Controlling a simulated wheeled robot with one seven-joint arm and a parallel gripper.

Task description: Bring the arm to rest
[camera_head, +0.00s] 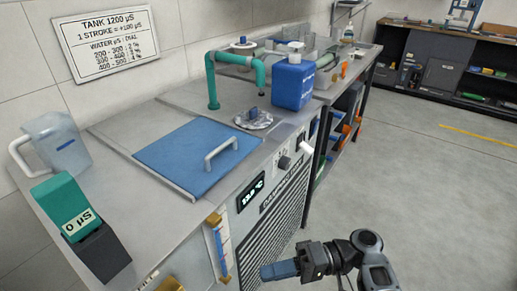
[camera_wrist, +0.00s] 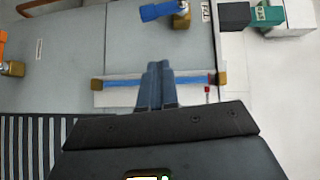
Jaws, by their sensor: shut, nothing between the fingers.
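My gripper (camera_head: 268,272) is at the bottom of the head view, in front of the grey cabinet and apart from it. Its two blue-grey fingers are together and hold nothing. The fingers also show in the wrist view (camera_wrist: 160,68), pointing up the picture, with the cabinet front behind them. They overlap the view of a white strip with a blue tube (camera_wrist: 120,84), which has brown end blocks. I cannot tell the gap between fingertips and strip. The same gauge strip (camera_head: 220,250) stands upright on the cabinet front in the head view.
The cabinet top carries a blue lid (camera_head: 185,160) with a handle, a blue canister (camera_head: 293,85), a green pipe (camera_head: 212,85), a clear jug (camera_head: 60,145) and a green meter (camera_head: 70,205) reading 0 µS. Open grey floor (camera_head: 420,180) lies to the right.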

